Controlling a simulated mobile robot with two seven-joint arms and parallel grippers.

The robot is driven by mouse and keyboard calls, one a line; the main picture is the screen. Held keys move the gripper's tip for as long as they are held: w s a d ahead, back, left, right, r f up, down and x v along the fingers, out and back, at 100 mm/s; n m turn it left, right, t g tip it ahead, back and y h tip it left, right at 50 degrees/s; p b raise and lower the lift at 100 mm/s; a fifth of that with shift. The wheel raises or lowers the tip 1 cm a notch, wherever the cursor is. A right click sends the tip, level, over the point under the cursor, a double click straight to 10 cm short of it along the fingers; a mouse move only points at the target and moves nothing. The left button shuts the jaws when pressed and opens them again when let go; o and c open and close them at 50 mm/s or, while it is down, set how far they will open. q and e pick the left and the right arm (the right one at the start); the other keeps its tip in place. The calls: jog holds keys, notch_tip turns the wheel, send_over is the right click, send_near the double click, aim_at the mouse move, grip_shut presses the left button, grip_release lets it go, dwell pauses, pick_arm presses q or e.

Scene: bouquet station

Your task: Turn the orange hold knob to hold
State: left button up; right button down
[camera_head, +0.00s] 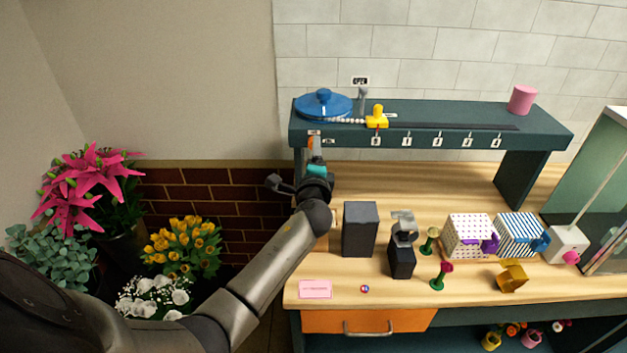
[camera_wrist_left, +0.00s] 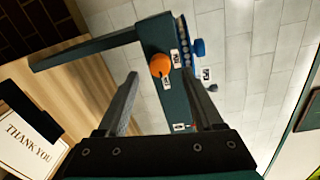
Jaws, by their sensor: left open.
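The orange hold knob (camera_head: 311,141) is on the front face of the dark teal shelf (camera_head: 450,128), at its left end. In the left wrist view the round knob (camera_wrist_left: 160,65) shows near the gap between my fingertips, with small white labels beside it whose text I cannot read surely. My left gripper (camera_wrist_left: 160,80) is open and empty, its two fingers apart on either side of the knob's line of sight. In the head view the left gripper (camera_head: 315,160) is just below the knob and partly covers it. I cannot tell any contact. My right gripper is not in view.
A blue round turntable (camera_head: 323,104) and a yellow slider (camera_head: 377,118) sit on the shelf top. A dark box (camera_head: 360,229) stands on the wooden bench below, right of my left arm. A "THANK YOU" card (camera_wrist_left: 27,137) shows in the wrist view. Flowers (camera_head: 180,243) stand left.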

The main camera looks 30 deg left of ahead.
pick_arm(q)
jog(key=v, duration=1.2)
jog(key=shift+b, duration=0.3)
jog(key=shift+s, duration=0.1)
